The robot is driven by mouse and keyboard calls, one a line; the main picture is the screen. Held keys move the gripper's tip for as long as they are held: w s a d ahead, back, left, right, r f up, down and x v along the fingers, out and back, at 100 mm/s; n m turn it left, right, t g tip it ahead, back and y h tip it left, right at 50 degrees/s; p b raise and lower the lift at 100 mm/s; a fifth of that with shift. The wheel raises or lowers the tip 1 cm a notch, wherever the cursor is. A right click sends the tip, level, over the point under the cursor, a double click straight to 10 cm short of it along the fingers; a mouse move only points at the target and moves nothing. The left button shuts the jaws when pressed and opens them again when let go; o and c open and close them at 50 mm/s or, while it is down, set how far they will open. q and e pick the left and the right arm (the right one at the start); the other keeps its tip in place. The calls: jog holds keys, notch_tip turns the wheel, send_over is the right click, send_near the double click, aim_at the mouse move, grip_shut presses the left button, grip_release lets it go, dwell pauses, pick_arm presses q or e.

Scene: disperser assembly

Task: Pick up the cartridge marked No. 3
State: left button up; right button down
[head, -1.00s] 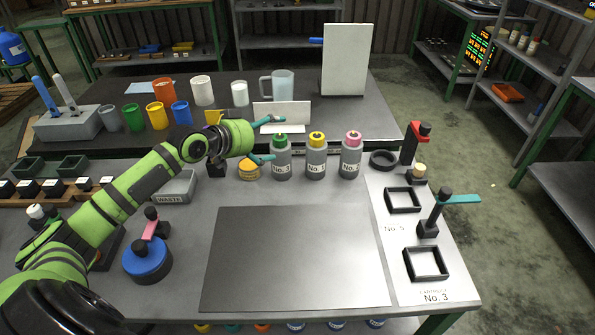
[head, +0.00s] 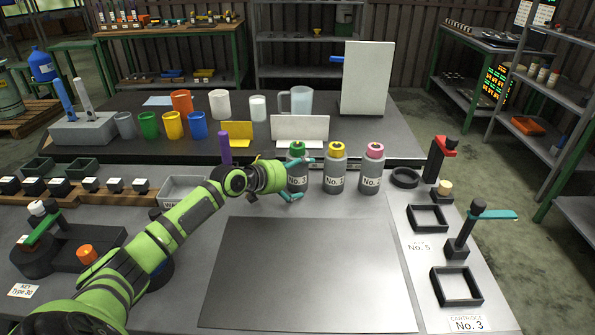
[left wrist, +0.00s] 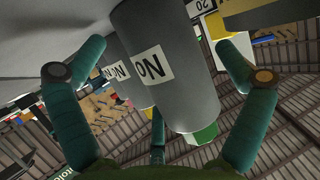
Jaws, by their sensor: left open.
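The green-capped grey cartridge marked No. 3 (head: 297,183) stands upright at the left of a row of three, partly hidden by my left gripper (head: 300,178). The yellow-capped cartridge (head: 335,170) and the pink-capped cartridge (head: 371,170) stand to its right. My left gripper reaches in from the left, open, with its teal fingers on either side of the No. 3 cartridge. In the left wrist view, a grey cartridge (left wrist: 165,85) with a part-visible "No" label lies between the spread fingers; contact is unclear. My right gripper is not in view.
A mat labelled No. 5 and No. 3 (head: 418,290) with black square frames (head: 456,287) lies at the right. A white holder (head: 300,130) and a yellow holder (head: 240,133) stand behind the cartridges. A flat metal plate (head: 310,275) covers the bench front and is clear.

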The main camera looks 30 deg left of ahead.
pick_arm(q)
jog(key=shift+x, duration=0.8)
jog(key=shift+s+r, duration=0.1)
jog(key=c, duration=1.6)
jog(key=shift+r, duration=0.2)
